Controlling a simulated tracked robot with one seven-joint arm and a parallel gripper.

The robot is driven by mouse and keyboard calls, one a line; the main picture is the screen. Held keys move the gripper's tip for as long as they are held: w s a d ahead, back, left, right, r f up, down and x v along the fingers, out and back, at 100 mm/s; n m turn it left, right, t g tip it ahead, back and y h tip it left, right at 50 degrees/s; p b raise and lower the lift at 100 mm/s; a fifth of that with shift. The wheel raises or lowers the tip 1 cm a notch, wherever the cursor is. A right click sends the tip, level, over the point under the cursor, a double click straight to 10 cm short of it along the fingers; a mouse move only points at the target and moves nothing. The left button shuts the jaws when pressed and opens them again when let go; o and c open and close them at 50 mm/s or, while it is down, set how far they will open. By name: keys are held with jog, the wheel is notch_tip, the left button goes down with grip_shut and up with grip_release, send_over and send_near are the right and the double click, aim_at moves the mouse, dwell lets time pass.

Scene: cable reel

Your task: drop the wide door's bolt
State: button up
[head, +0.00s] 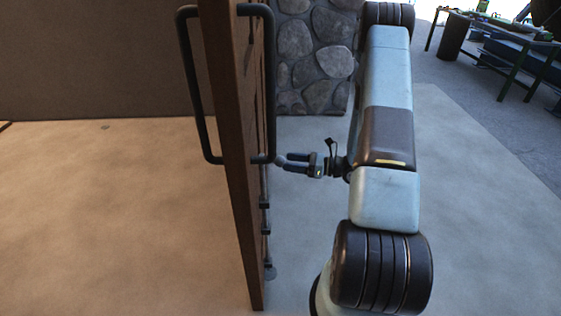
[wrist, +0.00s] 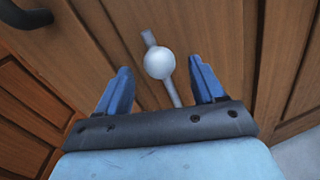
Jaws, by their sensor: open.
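The wide wooden door (head: 232,150) stands almost edge-on in the head view, and its panelled face fills much of the wrist view (wrist: 230,30). The bolt is a thin grey rod (head: 266,220) running down the right face of the door through dark brackets. Its pale round knob (wrist: 159,63) shows in the wrist view with the rod above and below it. My gripper (head: 288,163) is at the door's right face, pointing left at it. In the wrist view its blue fingers (wrist: 159,66) are open, one on each side of the knob, with gaps visible.
Long black pull handles (head: 186,85) stand out from both door faces; the right one (head: 270,85) is just above my gripper. A stone wall (head: 315,60) stands behind. Clear concrete floor (head: 100,220) lies left of the door. A table (head: 500,40) is far back right.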

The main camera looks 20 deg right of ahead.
aim_at(281, 160)
jog(key=shift+x, duration=2.3)
jog(key=shift+c, duration=0.4)
grip_shut()
